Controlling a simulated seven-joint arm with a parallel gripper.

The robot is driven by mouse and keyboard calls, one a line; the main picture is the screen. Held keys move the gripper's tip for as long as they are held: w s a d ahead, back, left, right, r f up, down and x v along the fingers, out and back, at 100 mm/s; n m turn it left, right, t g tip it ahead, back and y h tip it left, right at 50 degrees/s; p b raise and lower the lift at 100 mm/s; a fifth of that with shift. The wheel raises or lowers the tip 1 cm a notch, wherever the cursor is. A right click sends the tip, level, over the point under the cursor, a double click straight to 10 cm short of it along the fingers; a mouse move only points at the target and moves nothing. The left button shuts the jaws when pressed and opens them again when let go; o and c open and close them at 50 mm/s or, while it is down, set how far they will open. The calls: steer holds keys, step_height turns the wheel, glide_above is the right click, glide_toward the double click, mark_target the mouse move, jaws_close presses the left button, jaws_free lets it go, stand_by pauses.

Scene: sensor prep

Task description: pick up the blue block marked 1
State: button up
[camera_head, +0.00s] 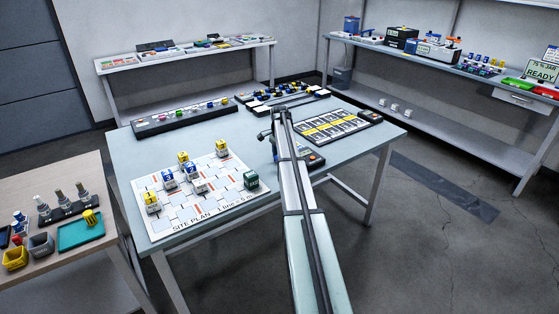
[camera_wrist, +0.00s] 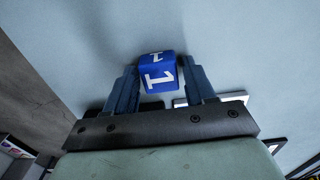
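The blue block marked with a white 1 (camera_wrist: 158,76) sits between the fingertips of my gripper (camera_wrist: 160,68) in the wrist view. The fingers press close on its left and right sides, and the gripper looks shut on it. A second white mark shows on its narrower far face. In the head view my gripper (camera_head: 270,135) is over the middle of the pale table (camera_head: 228,125), mostly hidden by my arm. I cannot make out the held block there.
A white site plan sheet (camera_head: 225,200) on the table's left carries several yellow, blue, white and green blocks. A keypad-like tray (camera_head: 322,127) lies right of my arm. A rack with coloured items (camera_head: 185,117) lies along the back left. A wooden side table (camera_head: 50,190) stands at left.

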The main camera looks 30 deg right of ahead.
steer(key=c, duration=0.8)
